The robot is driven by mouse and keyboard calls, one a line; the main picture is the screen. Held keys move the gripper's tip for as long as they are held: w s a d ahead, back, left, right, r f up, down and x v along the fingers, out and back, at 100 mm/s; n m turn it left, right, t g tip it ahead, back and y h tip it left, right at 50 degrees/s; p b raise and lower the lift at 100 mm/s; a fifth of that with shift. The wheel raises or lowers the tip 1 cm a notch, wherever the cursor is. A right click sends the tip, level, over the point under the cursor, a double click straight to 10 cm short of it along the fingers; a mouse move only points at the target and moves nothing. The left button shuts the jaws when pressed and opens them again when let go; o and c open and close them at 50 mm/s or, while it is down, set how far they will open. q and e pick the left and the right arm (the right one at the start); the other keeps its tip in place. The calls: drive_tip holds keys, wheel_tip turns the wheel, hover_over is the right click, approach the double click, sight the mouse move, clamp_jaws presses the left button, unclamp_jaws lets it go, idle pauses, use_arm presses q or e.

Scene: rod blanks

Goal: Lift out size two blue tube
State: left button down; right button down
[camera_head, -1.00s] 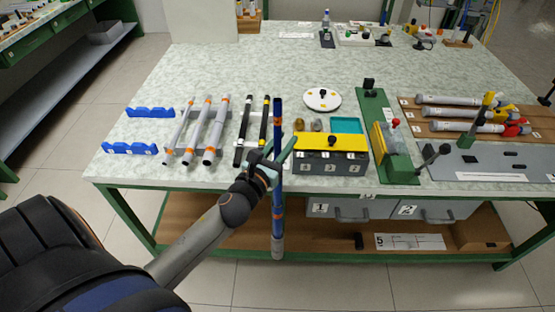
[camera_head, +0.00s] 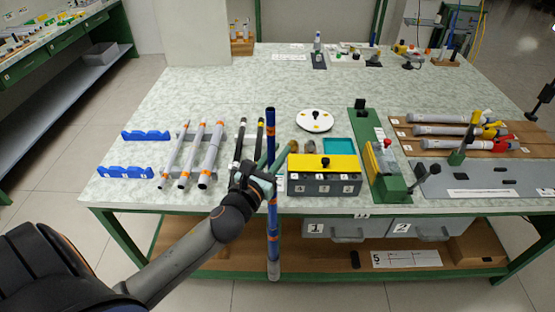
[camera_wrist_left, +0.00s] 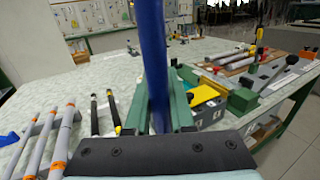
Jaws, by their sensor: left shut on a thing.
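A long blue tube (camera_head: 271,150) with orange bands and a grey lower end stands upright at the front edge of the table. My left gripper (camera_head: 268,178) is shut on it near its middle. The tube's lower part hangs in front of the table edge and lower shelf. In the left wrist view the blue tube (camera_wrist_left: 153,60) rises between the green fingers of my left gripper (camera_wrist_left: 158,120). My right gripper is in neither view.
Grey tubes (camera_head: 199,150) with orange bands lie on a rack at left, beside blue notched holders (camera_head: 126,172). Black rods lie behind my gripper. A grey box with a yellow lid (camera_head: 323,165) and a green fixture (camera_head: 375,150) stand close on the right.

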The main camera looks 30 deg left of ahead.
use_arm(q)
wheel_tip(320, 180, up, 24)
drive_tip(key=p, duration=0.1)
idle(0.4)
drive_tip(key=shift+f, duration=0.15)
